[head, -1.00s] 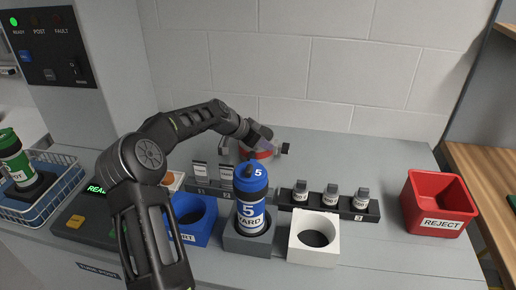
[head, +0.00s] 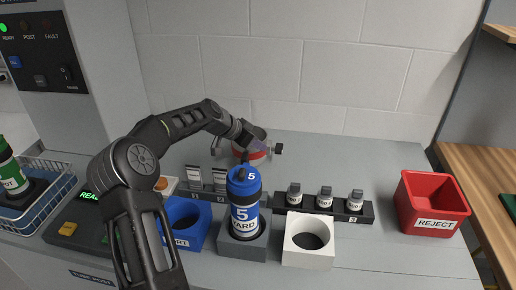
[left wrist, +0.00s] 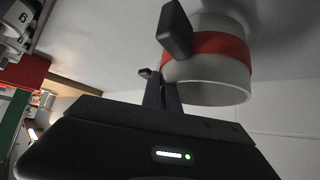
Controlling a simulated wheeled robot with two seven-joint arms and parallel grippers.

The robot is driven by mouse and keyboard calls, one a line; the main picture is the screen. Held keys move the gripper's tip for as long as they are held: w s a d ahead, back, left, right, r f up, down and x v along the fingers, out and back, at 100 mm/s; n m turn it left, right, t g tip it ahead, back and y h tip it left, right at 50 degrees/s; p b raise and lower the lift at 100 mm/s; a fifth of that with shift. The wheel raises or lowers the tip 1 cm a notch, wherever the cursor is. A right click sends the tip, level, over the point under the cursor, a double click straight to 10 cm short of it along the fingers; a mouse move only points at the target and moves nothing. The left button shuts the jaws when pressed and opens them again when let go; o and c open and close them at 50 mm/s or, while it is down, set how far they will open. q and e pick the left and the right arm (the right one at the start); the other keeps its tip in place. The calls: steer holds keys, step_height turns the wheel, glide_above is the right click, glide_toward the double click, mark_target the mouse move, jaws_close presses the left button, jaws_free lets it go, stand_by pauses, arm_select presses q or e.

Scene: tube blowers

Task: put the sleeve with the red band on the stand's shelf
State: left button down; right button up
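I cannot pick out the stand's shelf. My right gripper is out of view.
A blue bottle (head: 245,215) marked 5 stands in a grey holder, between a blue bin (head: 185,225) and a white holder (head: 309,258). A rack (head: 336,211) of small vials and a red REJECT bin (head: 433,205) are to the right. The back right counter is clear.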

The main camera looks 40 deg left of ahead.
arm_select(q)
step_height(320, 180, up, 27)
steer(key=p, duration=0.3)
stand_by(0.5)
